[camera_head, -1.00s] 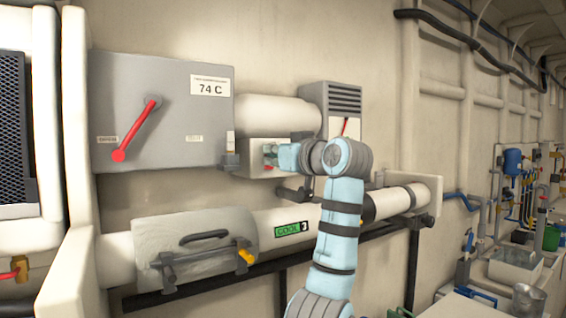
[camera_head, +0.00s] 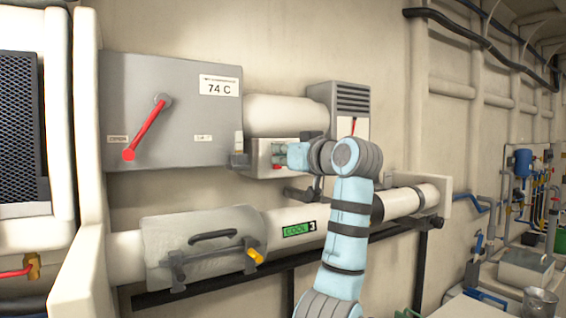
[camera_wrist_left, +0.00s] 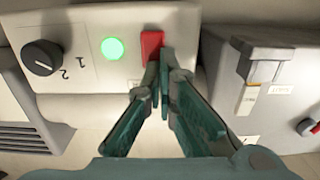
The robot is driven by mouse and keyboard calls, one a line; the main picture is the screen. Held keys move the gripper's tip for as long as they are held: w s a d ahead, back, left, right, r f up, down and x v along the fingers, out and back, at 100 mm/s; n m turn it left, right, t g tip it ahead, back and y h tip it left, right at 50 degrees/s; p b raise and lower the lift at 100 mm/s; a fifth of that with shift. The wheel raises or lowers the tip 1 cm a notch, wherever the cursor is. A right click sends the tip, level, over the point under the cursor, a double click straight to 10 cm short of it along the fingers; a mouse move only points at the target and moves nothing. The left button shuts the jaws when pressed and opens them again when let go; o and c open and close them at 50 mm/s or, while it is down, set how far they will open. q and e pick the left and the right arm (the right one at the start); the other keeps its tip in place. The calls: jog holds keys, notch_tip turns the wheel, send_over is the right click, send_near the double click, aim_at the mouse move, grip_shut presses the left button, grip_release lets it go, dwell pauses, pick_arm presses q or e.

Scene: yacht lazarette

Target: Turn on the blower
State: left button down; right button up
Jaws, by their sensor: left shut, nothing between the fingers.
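A light grey control box (camera_head: 262,158) is mounted on the wall below a white pipe. In the left wrist view its face (camera_wrist_left: 84,68) carries a red switch (camera_wrist_left: 152,44), a lit green lamp (camera_wrist_left: 113,48) and a black knob (camera_wrist_left: 41,57) marked 1 and 2. My left gripper (camera_head: 284,155) is at the front of this box. Its fingers (camera_wrist_left: 160,60) are shut and empty, with the tips over the lower right part of the red switch; I cannot tell whether they press it. My right gripper is not in view.
A large grey box (camera_head: 200,110) with a red lever and a 74 C label is left of the control box. A louvred unit (camera_head: 352,102) is to its right. A pipe (camera_head: 330,208) with a grey cover (camera_head: 165,230) runs below. Shelving with equipment is far right.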

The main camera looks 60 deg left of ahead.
pick_arm(q)
jog(key=shift+r, duration=0.15)
jog(key=d, duration=0.7)
jog(key=shift+s+d, duration=0.2)
jog(key=shift+d, duration=0.2)
jog(key=shift+d, duration=0.2)
dwell(0.3)
